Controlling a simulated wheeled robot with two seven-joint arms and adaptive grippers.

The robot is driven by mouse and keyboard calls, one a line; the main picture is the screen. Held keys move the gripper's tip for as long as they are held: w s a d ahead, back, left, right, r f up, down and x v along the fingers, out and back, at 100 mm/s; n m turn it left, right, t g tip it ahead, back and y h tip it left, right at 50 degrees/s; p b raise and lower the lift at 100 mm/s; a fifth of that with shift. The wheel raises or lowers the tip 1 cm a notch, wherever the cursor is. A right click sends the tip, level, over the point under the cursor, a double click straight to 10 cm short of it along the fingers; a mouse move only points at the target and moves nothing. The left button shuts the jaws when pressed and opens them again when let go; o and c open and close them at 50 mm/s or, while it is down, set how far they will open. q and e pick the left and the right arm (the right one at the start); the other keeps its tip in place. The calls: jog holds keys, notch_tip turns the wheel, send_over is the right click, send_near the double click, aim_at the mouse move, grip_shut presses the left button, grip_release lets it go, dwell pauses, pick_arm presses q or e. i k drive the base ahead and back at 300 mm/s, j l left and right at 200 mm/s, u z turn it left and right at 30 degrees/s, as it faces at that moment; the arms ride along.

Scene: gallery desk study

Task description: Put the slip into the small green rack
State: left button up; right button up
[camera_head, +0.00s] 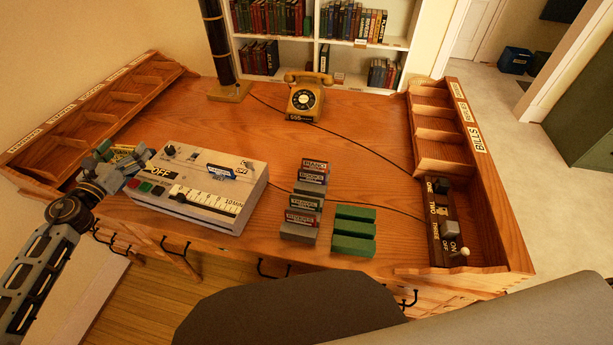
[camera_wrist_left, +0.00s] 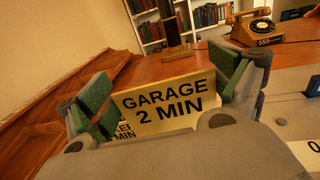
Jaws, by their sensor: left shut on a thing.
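The slip (camera_wrist_left: 158,103) is a cream card reading "GARAGE 2 MIN", in the left wrist view. My left gripper (camera_head: 120,160) is shut on it, between green-padded fingers that also show in the left wrist view (camera_wrist_left: 165,88). In the head view the gripper is at the desk's left, beside the grey control box, and mostly hides the slip. The small green rack (camera_head: 354,229) appears as parallel green bars near the desk's front, right of the box and well apart from the gripper. My right gripper is not in view.
The grey control box (camera_head: 235,210) and a row of labelled blocks (camera_head: 303,202) stand between gripper and rack. Part of another lettered card (camera_wrist_left: 122,130) shows by the left finger. A yellow phone (camera_head: 305,98) stands behind.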

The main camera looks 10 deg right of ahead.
aim_at(352, 240)
jog(key=k+l, duration=0.15)
jog(key=l, duration=0.3)
jog(key=k+l, duration=0.1)
jog(key=l, duration=0.3)
jog(key=k+l, duration=0.15)
jog(key=l, duration=0.3)
jog(key=k+l, duration=0.15)
jog(key=l, duration=0.25)
jog(key=k+l, duration=0.1)
jog(key=l, duration=0.35)
jog(key=k+l, duration=0.15)
jog(key=l, duration=0.25)
jog(key=k+l, duration=0.15)
jog(key=l, duration=0.3)
